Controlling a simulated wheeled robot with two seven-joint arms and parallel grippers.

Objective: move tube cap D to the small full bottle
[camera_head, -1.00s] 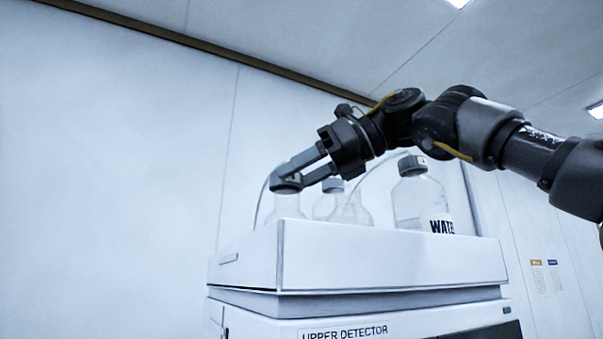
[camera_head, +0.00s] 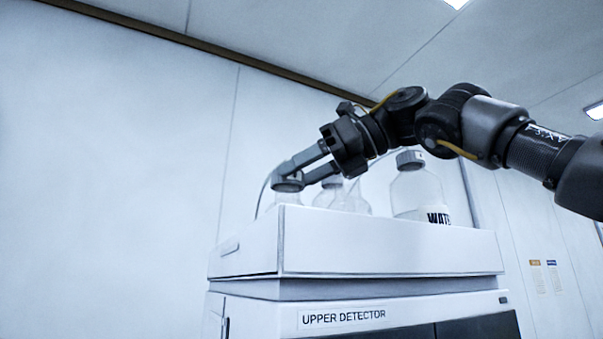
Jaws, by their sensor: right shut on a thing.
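My right gripper (camera_head: 303,175) reaches in from the right. It is shut on a dark grey cap (camera_head: 287,185), which sits at the neck of the leftmost clear bottle (camera_head: 288,198). I cannot tell whether the cap rests on that bottle or is just above it. I cannot read a letter on the cap. A middle clear bottle (camera_head: 355,204) stands partly behind my gripper. A larger clear bottle (camera_head: 406,188) with a grey cap and a "WATE..." label stands to the right. The tray wall hides the bottles' lower parts. My left gripper is not in view.
A white tray (camera_head: 390,245) with raised walls holds the bottles on top of a unit labelled "UPPER DETECTOR" (camera_head: 345,317). Thin tubes curve up near the bottles. The space left of the tray is clear, with a plain wall (camera_head: 120,170) behind.

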